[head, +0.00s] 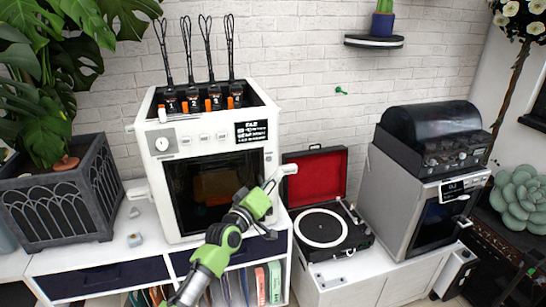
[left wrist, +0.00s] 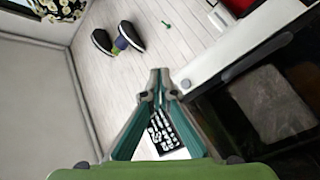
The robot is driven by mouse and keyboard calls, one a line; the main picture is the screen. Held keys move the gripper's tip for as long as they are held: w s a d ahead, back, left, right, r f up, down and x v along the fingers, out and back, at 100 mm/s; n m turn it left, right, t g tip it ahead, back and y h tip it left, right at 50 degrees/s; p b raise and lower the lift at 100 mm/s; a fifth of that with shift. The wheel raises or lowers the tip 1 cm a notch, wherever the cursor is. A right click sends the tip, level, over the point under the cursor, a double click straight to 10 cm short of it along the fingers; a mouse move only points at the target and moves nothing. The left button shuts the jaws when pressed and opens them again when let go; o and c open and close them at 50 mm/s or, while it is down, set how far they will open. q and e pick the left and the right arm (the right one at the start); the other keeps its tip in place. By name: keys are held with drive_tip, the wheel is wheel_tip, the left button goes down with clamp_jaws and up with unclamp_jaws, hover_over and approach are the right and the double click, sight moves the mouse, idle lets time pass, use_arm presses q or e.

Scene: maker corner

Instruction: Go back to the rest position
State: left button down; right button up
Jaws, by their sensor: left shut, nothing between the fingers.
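My left gripper (head: 272,183) is in front of the right side of the white oven-like machine (head: 158,170), close to a white handle-like part (head: 289,169). I cannot tell from the head view whether they touch. In the left wrist view the two fingers of the left gripper (left wrist: 158,88) meet at their tips, shut and empty. The machine's dark window (left wrist: 270,105) fills the right of that view.
A record player (head: 322,228) with a red-lined lid stands right of the machine. Further right is a silver appliance (head: 390,205) with a dark-lidded device (head: 430,138) on top. A planter (head: 65,208) stands left. A wall shelf (head: 374,42) holds a pot.

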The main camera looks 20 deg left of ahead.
use_arm(q)
drive_tip(key=s+a+f+m+g+y, duration=0.15)
drive_tip(key=s+f, duration=0.25)
drive_tip(key=f, duration=0.9)
drive_tip(key=s+f+g, duration=0.3)
drive_tip(key=f, duration=1)
drive_tip(key=s+f+m+g+y, duration=0.1)
drive_tip(key=s+f+g, duration=0.1)
drive_tip(key=s+f, duration=0.7)
drive_tip(key=s+f+m+g, duration=0.2)
drive_tip(key=s+f, duration=0.4)
drive_tip(key=f, duration=0.5)
drive_tip(key=s+f+m+g+b, duration=0.1)
drive_tip(key=s+f+g, duration=0.1)
drive_tip(key=s+f, duration=0.7)
drive_tip(key=s+f+m+g, duration=0.25)
drive_tip(key=s+f, duration=0.35)
drive_tip(key=s, duration=0.7)
drive_tip(key=s+f+m+g, duration=0.1)
drive_tip(key=s+f+g, duration=0.1)
drive_tip(key=s, duration=0.9)
drive_tip(key=s+f+g+y, duration=0.1)
drive_tip(key=s+f, duration=0.3)
drive_tip(key=s, duration=0.8)
drive_tip(key=shift+a+m+g+b, duration=0.25)
drive_tip(key=shift+m+g+b, duration=0.15)
drive_tip(key=shift+g, duration=0.3)
